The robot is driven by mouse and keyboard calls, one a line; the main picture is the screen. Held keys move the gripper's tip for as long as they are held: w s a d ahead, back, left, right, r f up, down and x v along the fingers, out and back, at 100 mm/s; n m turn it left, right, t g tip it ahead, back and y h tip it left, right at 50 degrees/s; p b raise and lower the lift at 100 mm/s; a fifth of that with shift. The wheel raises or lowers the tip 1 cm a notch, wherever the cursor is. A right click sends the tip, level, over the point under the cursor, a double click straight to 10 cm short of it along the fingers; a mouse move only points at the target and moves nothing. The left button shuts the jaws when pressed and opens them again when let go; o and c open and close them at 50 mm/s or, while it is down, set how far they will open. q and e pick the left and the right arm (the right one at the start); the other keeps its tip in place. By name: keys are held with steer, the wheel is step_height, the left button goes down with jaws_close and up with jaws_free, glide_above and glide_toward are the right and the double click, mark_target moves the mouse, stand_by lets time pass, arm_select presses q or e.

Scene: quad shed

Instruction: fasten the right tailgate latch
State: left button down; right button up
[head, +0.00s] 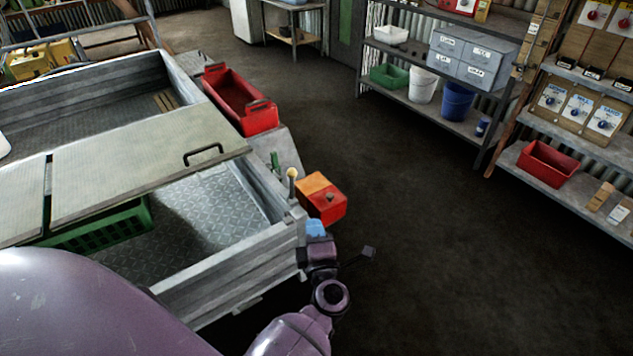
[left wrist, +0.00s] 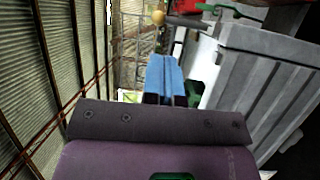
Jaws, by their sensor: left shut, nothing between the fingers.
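The grey metal cargo bed (head: 225,268) is at the left of the head view. A latch lever with a yellowish ball knob (head: 292,174) stands roughly upright at its near right corner. The knob also shows at the top of the left wrist view (left wrist: 158,17), beyond my fingertips. My left gripper (head: 316,227), with blue fingers, is shut and empty just outside that corner, below and nearer than the knob. The fingers also show in the left wrist view (left wrist: 162,68), apart from the knob. The latch's catch is too small to make out. My right gripper is out of view.
A red and orange box (head: 322,203) sits close beyond my left gripper. A red open bin (head: 240,98) is farther along the bed. A green crate (head: 105,228) lies inside, partly under a lid panel with a black handle. The floor to the right is clear up to the shelves.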

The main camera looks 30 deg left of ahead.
mark_target(293, 176)
arm_select(q)
steer(key=shift+s+a+n+g, duration=0.4)
steer(key=shift+s+a+n, duration=0.1)
steer(key=shift+s+a, duration=0.05)
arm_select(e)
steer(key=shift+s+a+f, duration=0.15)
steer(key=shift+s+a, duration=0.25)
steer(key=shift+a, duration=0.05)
arm_select(q)
steer(key=shift+w+a, duration=0.1)
steer(key=x, duration=1.3)
steer(key=shift+w+a+r, duration=0.1)
steer(key=shift+a+r, duration=0.15)
steer(key=shift+w+a, duration=0.1)
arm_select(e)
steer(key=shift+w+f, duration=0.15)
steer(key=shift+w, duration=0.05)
arm_select(q)
steer(key=shift+r, duration=0.1)
